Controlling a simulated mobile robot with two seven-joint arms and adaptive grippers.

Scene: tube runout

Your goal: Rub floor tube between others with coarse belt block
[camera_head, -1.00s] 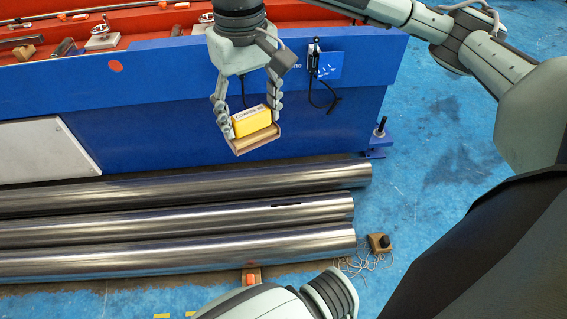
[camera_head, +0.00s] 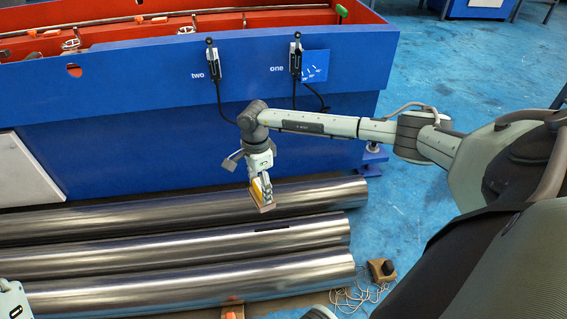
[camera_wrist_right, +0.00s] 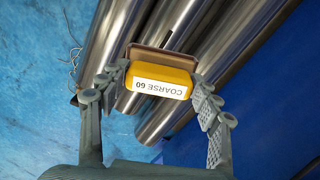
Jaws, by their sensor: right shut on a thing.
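Three long shiny steel tubes lie side by side on the floor: the far tube (camera_head: 320,193), the middle tube (camera_head: 180,246) and the near tube (camera_head: 300,272). The middle tube has a dark streak on top near its right end. My right gripper (camera_head: 260,191) points down and is shut on the coarse belt block (camera_wrist_right: 160,87). The block is yellow, reads "COARSE 60" and has a brown belt face. In the head view the block overlaps the far tube; whether it touches any tube I cannot tell.
A blue machine bench (camera_head: 130,125) with an orange-red top stands behind the tubes. A wooden block with a black knob (camera_head: 382,270) and loose string lies right of the tube ends. Blue floor is open at right.

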